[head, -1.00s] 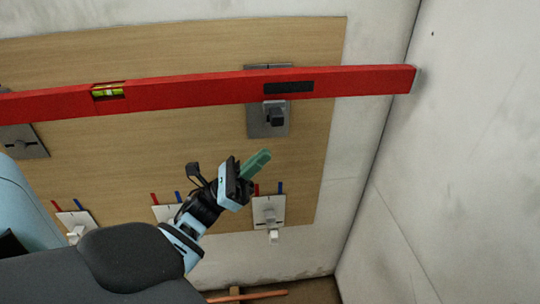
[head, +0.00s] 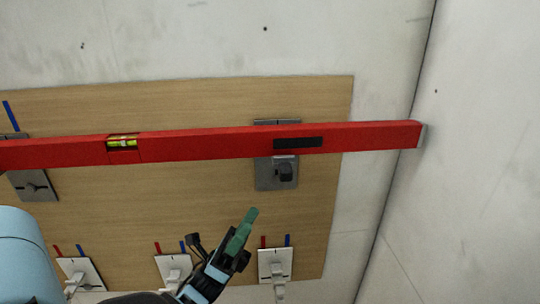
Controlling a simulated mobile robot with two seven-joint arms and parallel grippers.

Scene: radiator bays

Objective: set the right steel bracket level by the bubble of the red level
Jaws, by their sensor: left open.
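The red level (head: 215,148) lies across the wooden board, its right end near the wall corner. Its yellow-green bubble vial (head: 122,142) shows left of middle; the bubble's exact place is too small to tell. The right steel bracket (head: 276,181) shows below and above the level, which hides its middle; a dark knob (head: 286,171) stands on it. The left steel bracket (head: 33,185) is partly behind the level. My left gripper (head: 246,230) with green fingers is open and empty, below and left of the right bracket, apart from it. My right gripper is not in view.
White brackets (head: 275,264) with red and blue marks line the lower part of the wooden board (head: 180,107). A pale wall (head: 470,150) rises at the right. The board between the level and the white brackets is mostly clear.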

